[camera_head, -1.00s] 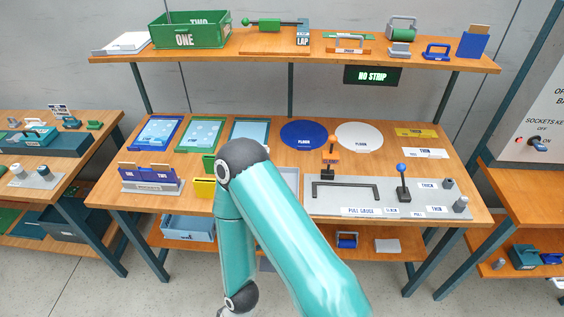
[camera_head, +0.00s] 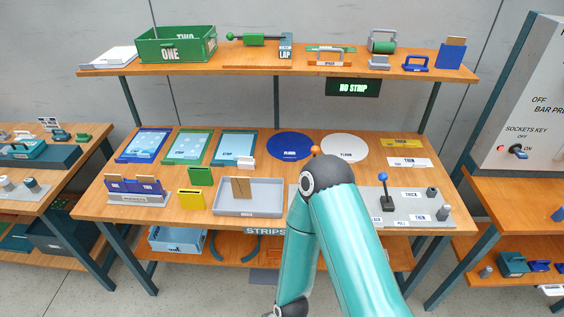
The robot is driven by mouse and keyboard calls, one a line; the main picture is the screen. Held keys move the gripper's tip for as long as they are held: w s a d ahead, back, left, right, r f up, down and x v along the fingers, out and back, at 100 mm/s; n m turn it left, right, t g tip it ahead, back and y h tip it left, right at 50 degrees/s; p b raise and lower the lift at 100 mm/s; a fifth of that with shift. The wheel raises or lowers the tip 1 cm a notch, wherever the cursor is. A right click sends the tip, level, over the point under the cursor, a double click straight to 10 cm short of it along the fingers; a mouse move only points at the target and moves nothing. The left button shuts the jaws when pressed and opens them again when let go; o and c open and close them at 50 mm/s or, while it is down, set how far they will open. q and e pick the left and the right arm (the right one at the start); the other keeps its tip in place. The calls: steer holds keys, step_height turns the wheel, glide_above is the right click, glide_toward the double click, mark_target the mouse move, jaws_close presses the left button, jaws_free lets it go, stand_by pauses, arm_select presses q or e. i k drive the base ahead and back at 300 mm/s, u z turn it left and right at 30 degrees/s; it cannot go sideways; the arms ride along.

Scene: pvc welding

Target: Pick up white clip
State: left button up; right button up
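I cannot make out a white clip for certain. A small white block-like piece (camera_head: 246,163) stands at the lower right corner of the light blue tray (camera_head: 240,134) on the bench; it is too small to tell whether it is a clip. One teal arm of mine rises from the bottom right, bends at a dark elbow and runs down to the bottom edge. Its gripper is out of the frame, and the arm hides part of the bench's front right. My other arm and gripper do not show.
A grey tray (camera_head: 268,208) holds a brown piece. A blue holder (camera_head: 135,190) and yellow block (camera_head: 190,200) stand left of it. Blue (camera_head: 290,147) and white (camera_head: 344,149) discs lie behind. A grey plate (camera_head: 455,216) with a blue-knobbed lever is at right. A shelf (camera_head: 220,66) spans above.

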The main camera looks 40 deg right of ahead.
mark_target(244, 162)
steer(key=z, duration=0.3)
steer(key=i, duration=1)
steer(key=u, duration=0.05)
